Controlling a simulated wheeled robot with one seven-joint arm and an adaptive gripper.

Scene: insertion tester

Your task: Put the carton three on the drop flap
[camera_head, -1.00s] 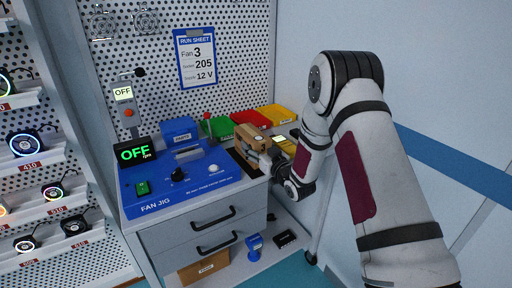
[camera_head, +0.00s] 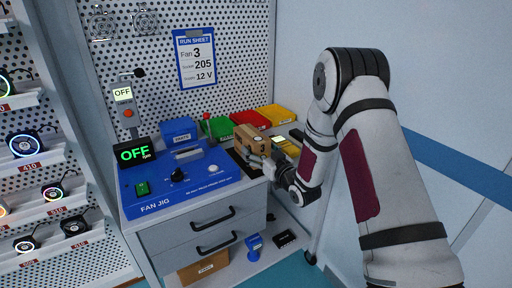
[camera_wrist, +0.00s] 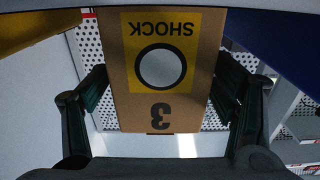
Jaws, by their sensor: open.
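The carton three (camera_head: 251,137) is a brown box at the right end of the bench, over a dark flat surface (camera_head: 240,165). I cannot tell for sure whether this surface is the drop flap. In the wrist view, the carton (camera_wrist: 162,112) shows a yellow SHOCK label with a pale round disc and the number 3, all upside down. My gripper (camera_head: 263,160) is open at the carton's near side. In the wrist view its fingers (camera_wrist: 163,92) stand either side of the carton; firm contact is not clear. The carton's underside is hidden.
The blue fan jig (camera_head: 190,185) fills the bench's left part. Blue, green, red and yellow bins (camera_head: 277,115) line the back. A red-knobbed lever (camera_head: 207,118) stands behind the jig. A drawer unit (camera_head: 205,235) is below, and a fan rack (camera_head: 40,200) is at left.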

